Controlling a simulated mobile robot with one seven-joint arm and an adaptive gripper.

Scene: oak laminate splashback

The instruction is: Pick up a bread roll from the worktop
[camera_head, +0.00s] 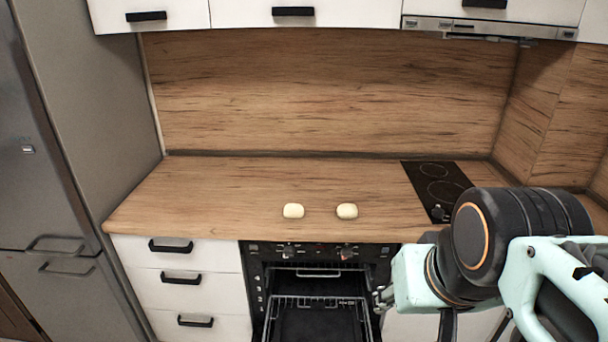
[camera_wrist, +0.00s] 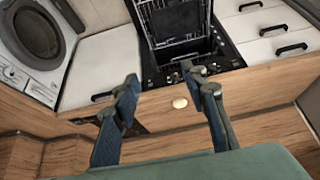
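Two pale bread rolls lie apart on the wooden worktop (camera_head: 215,190) near its front edge, a left roll (camera_head: 293,211) and a right roll (camera_head: 347,211). One roll (camera_wrist: 180,103) shows in the wrist view, between the fingers in the picture but well beyond them. I cannot tell which of the two it is; the other is not visible there. My gripper (camera_wrist: 160,76) is open and empty, its two dark fingers wide apart. In the head view my arm is at the lower right, and the fingers are mostly hidden behind it.
The oven (camera_head: 318,310) below the rolls has its door open and racks showing. A black hob (camera_head: 437,185) is set in the worktop on the right. A tall fridge (camera_head: 85,120) stands at the left. Wall cupboards (camera_head: 300,12) hang above. The worktop's left part is clear.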

